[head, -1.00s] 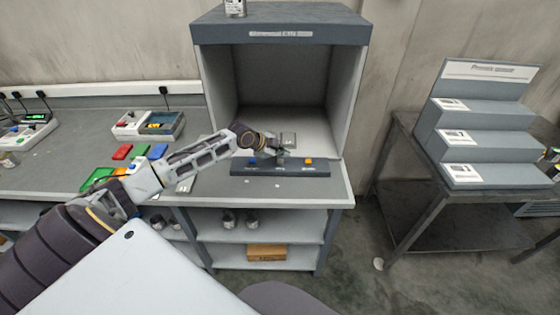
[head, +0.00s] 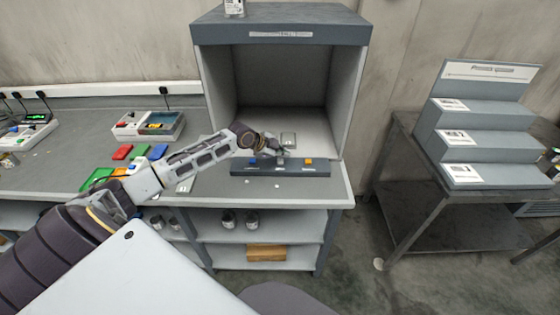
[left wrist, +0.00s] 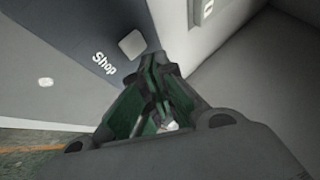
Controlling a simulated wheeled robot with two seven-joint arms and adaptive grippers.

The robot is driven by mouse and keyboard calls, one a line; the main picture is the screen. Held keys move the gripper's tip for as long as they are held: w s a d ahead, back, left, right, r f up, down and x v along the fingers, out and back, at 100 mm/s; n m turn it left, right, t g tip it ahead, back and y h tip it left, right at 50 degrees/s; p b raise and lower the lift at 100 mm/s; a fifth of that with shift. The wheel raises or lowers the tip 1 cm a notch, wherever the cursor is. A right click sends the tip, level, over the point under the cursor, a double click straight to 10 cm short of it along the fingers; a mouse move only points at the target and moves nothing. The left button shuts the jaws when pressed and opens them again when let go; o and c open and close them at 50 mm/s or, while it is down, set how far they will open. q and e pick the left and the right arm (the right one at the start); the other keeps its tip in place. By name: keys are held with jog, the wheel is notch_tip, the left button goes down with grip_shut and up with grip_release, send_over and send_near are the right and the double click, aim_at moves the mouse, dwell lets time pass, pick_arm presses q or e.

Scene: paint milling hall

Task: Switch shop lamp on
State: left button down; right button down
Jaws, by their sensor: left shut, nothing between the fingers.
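A dark control strip (head: 312,171) lies along the front of the bench before an open grey booth (head: 279,34). An orange button (head: 308,161) shows near its right end and a blue one (head: 252,160) near its left. My left gripper (head: 281,157) is shut and empty over the middle of the strip and hides part of it. In the left wrist view a pale square button (left wrist: 132,44) sits beside the word "Shop" (left wrist: 105,63), just beyond the shut fingertips (left wrist: 152,62). I cannot tell whether they touch it. My right gripper is out of view.
Coloured cards (head: 122,152) and a divided tray (head: 160,124) lie on the bench to the left. A small grey plate (head: 288,139) lies inside the booth. A stepped stand (head: 480,117) is on a table at the right.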

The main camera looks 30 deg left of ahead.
pick_arm(q)
jog(key=shift+f, duration=0.4)
jog(key=shift+f, duration=0.25)
dwell(0.8)
jog(key=shift+f, duration=0.25)
dwell(0.5)
jog(key=shift+r+p, duration=0.3)
jog(key=shift+r, duration=0.2)
jog(key=shift+r+p, duration=0.4)
jog(key=shift+r, duration=0.05)
